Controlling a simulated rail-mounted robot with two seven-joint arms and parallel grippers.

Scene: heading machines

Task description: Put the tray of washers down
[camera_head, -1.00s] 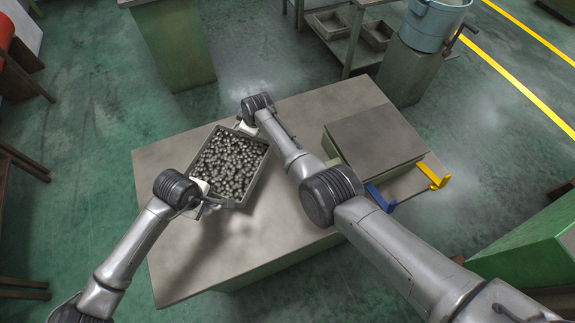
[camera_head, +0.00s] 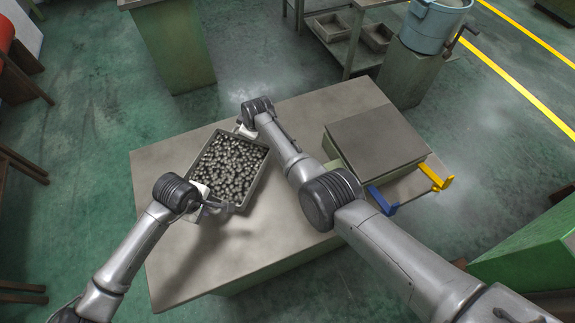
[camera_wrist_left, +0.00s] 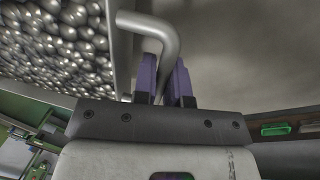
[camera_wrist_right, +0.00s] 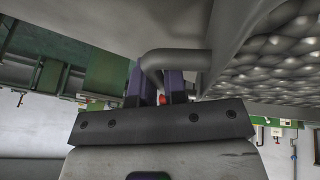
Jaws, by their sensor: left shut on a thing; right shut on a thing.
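The grey tray of washers (camera_head: 252,189), full of small round metal pieces, is over the left part of the table in the head view. A dark shadow lies on the table below and left of it; I cannot tell whether its bottom touches the table. My left gripper (camera_head: 214,204) is shut on the tray's near-side bar handle (camera_wrist_left: 165,38). My right gripper (camera_head: 241,130) is at the tray's far side, mostly hidden by its wrist. In the right wrist view its fingers (camera_wrist_right: 160,88) are shut on the other handle (camera_wrist_right: 172,58).
The grey table top (camera_head: 270,232) is bare in front of the tray. A raised box with a flat lid (camera_head: 375,143) stands at the table's right, with blue (camera_head: 383,201) and yellow (camera_head: 436,178) brackets beside it. My right arm crosses the table's middle.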

